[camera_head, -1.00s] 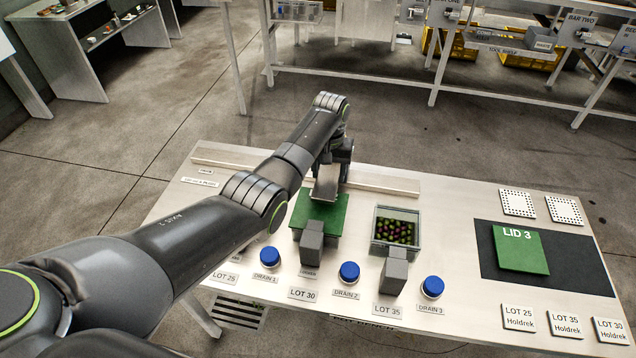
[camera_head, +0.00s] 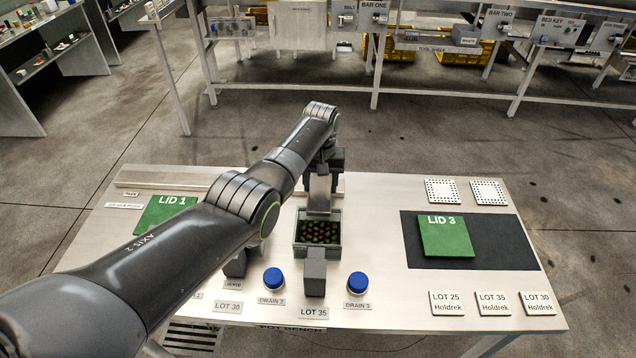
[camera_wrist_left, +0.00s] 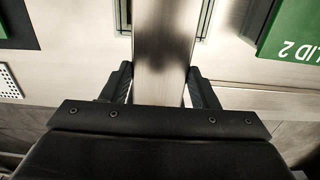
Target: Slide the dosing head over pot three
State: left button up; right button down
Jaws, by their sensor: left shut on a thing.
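The dosing head (camera_head: 320,195) is a narrow pale metal piece held by my left gripper (camera_head: 323,165). In the left wrist view, the gripper (camera_wrist_left: 162,85) is shut with a finger on each side of the dosing head (camera_wrist_left: 165,45). Pot three (camera_head: 297,243) is the open clear-walled pot behind the LOT 35 label, with dark red and green round pieces inside. The head reaches the pot's back edge and appears to overlap its rear part; its height above the rim cannot be told. The pot's front remains visible. My right gripper is out of view.
The rail (camera_head: 150,176) runs along the bench's back. A grey block (camera_head: 314,272) stands before the pot, between blue buttons (camera_head: 273,279) and (camera_head: 357,284). Lid 3 (camera_head: 445,237) lies on a dark mat (camera_head: 500,255).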

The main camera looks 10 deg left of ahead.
pick_arm(q)
jog(key=shift+d, duration=0.2)
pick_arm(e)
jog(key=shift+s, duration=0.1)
pick_arm(q)
jog(key=o, duration=1.4)
jog(key=shift+w+d, duration=0.1)
jog(key=shift+c, duration=0.2)
jog(key=shift+o, duration=0.2)
jog(key=shift+r, duration=0.35)
notch_tip(320, 180, up, 17)
jog(key=b, duration=0.1)
jog(key=shift+b, duration=0.35)
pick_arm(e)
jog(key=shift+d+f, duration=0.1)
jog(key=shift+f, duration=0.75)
pick_arm(q)
jog(key=shift+f, duration=0.15)
